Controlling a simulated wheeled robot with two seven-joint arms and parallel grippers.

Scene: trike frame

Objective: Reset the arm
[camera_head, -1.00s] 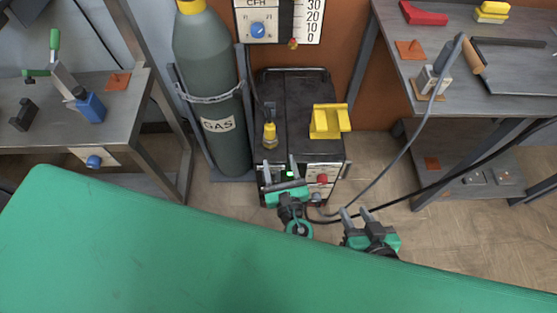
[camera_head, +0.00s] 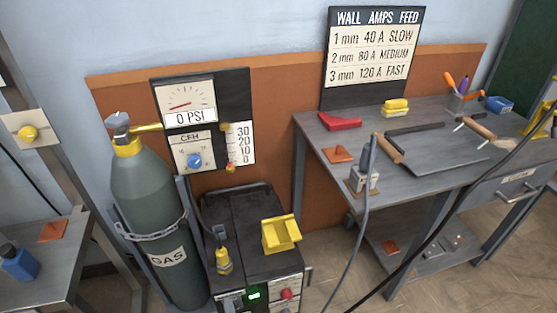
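Neither of my grippers nor my arms shows in the head view now. The place in front of me holds a dark welding machine (camera_head: 250,235) with a lit green display and a red knob on its front. A yellow holder (camera_head: 281,234) sits on its top, with a yellow-and-black connector (camera_head: 223,260) near its left edge. A grey gas cylinder (camera_head: 152,215) stands chained to the left of the machine. A gauge panel (camera_head: 203,120) on the wall reads 0 PSI.
A grey workbench (camera_head: 440,165) at the right carries a red block (camera_head: 339,121), a tray, hammers and a pen cup. A cable runs from a grey stand (camera_head: 363,178) down to the floor. Another bench (camera_head: 50,255) with a blue bottle (camera_head: 18,262) is at left. A wall chart (camera_head: 372,55) hangs behind.

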